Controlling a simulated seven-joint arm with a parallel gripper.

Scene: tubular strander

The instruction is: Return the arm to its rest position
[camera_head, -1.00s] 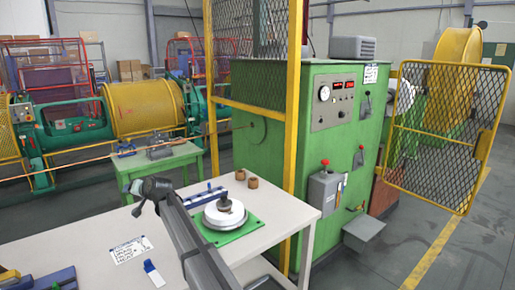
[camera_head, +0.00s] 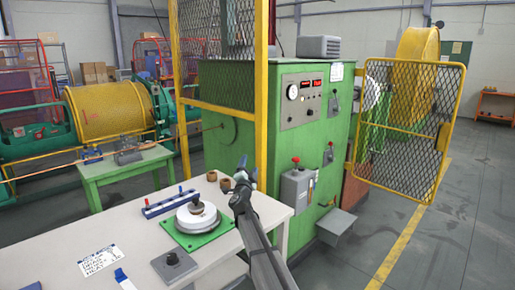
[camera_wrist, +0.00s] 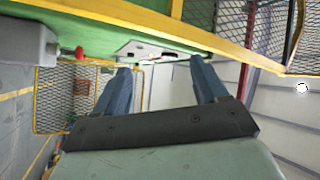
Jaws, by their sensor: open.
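My gripper (camera_head: 246,167) is raised above the right part of the white table (camera_head: 70,240) in the head view. Its two blue fingers also show in the wrist view (camera_wrist: 160,68), well apart with nothing between them. The arm slants up from the bottom edge, right of a white round piece (camera_head: 185,221) on a green plate (camera_head: 215,237). The fingers point towards the green machine cabinet (camera_head: 240,90) behind the table.
Two brown cylinders (camera_head: 225,186) stand at the table's back edge, close to my gripper in the picture. A blue rack (camera_head: 165,204) lies beside the round piece. A yellow post (camera_head: 262,110) and an open yellow mesh gate (camera_head: 408,125) flank the cabinet. Grey floor is open at right.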

